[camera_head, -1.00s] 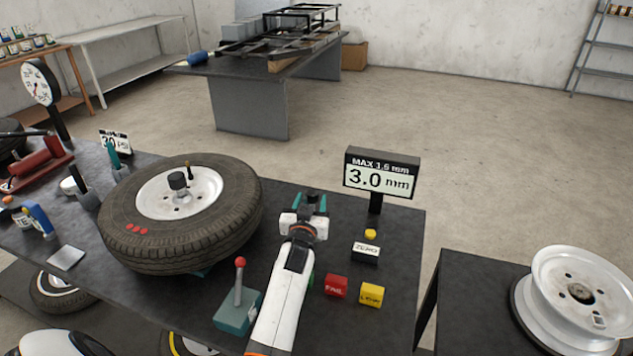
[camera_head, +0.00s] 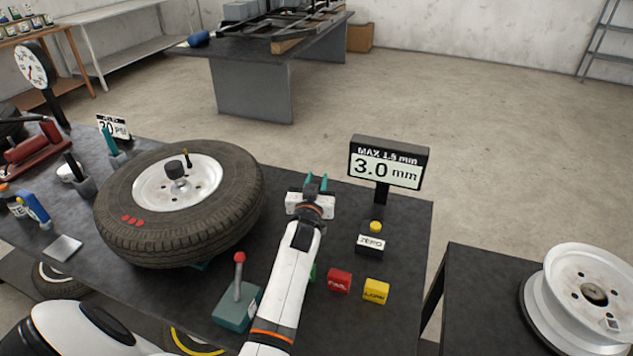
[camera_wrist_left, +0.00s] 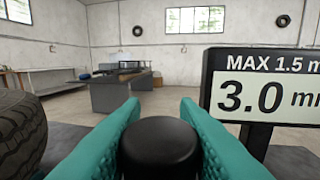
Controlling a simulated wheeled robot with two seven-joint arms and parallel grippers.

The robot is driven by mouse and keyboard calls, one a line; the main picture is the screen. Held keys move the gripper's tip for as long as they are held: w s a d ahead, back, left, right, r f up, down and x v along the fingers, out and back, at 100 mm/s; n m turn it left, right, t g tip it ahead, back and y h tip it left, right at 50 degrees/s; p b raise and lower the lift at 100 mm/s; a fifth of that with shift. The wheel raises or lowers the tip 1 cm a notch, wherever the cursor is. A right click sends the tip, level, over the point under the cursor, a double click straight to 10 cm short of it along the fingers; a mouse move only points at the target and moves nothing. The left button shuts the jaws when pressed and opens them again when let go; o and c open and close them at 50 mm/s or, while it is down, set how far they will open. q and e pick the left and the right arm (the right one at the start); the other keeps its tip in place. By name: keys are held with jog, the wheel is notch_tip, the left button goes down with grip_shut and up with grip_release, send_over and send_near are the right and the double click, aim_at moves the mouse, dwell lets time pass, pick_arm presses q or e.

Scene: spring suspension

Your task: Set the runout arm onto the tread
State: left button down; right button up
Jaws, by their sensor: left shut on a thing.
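My left gripper (camera_head: 317,184) is at the right of the tyre, with its teal fingers pointing away over the bench. In the left wrist view it is shut on a round black knob (camera_wrist_left: 160,147) between both fingers, probably the end of the runout arm. The rest of the runout arm is hidden behind the gripper. The tyre (camera_head: 225,208) lies tilted on its white rim, its dark tread facing outward; it also shows in the left wrist view (camera_wrist_left: 20,128). The gripper is apart from the tread. A display (camera_head: 388,164) reads 3.0 mm, MAX 1.5 mm. My right gripper is out of view.
A red-knobbed lever (camera_head: 239,290) stands in front of the tyre. A ZERO block with a yellow button (camera_head: 376,227), a red block (camera_head: 339,281) and a yellow block (camera_head: 376,291) lie right of my forearm. A bare wheel (camera_head: 583,292) is on a side table.

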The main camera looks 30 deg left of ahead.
pick_arm(q)
jog(key=shift+r, duration=0.1)
jog(key=shift+s+a+r+m+t+h+p, duration=0.15)
jog(key=shift+m+h+p, duration=0.2)
jog(key=shift+p, duration=0.25)
jog(key=shift+a+r+m+t+h+p, duration=0.15)
jog(key=shift+m+h+p, duration=0.1)
jog(key=shift+h+p, duration=0.25)
jog(key=shift+s+a+f+h+p, duration=0.1)
jog(key=shift+f+h+p, duration=0.15)
jog(key=shift+h+p, duration=0.15)
jog(key=shift+f, duration=0.15)
jog(key=c, duration=1.3)
grip_release()
jog(key=shift+o, duration=1)
jog(key=shift+f, duration=0.1)
